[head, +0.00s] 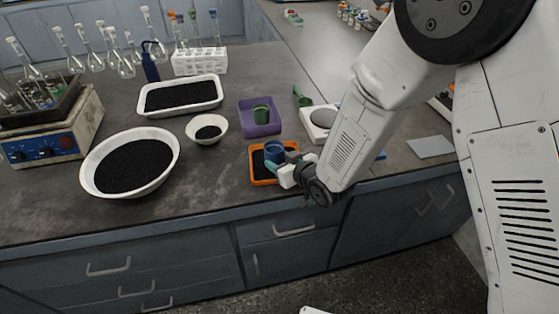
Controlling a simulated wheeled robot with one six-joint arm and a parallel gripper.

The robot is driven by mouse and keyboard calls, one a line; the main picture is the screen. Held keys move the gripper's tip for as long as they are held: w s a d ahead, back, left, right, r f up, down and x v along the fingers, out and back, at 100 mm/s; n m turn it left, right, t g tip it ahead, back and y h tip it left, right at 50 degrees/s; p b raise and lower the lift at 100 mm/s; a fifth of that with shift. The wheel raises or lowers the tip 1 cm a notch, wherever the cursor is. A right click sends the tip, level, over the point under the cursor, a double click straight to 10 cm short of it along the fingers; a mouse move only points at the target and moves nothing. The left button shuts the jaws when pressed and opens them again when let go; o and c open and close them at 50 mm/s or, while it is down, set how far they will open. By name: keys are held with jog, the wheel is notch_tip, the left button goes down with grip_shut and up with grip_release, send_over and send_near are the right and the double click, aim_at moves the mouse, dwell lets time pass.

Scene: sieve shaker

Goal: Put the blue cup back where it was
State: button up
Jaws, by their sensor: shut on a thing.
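The blue cup (274,149) is over the orange tray (262,182), toward its right part. My gripper (278,161) reaches in from the right and is shut on the cup. The cup looks upright. The arm and gripper hide the tray's right side, and I cannot tell whether the cup's base touches the tray. Dark material shows in the tray left of the cup.
A small white bowl (192,123), a large white bowl (88,182) and a white tray (146,107) hold black grains to the left. A scale (308,131) is behind my arm. The front counter is clear.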

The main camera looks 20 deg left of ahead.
jog(key=shift+f, duration=0.1)
jog(key=o, duration=1)
jog(key=shift+o, duration=0.2)
jog(key=shift+s, duration=0.1)
jog(key=v, duration=1.2)
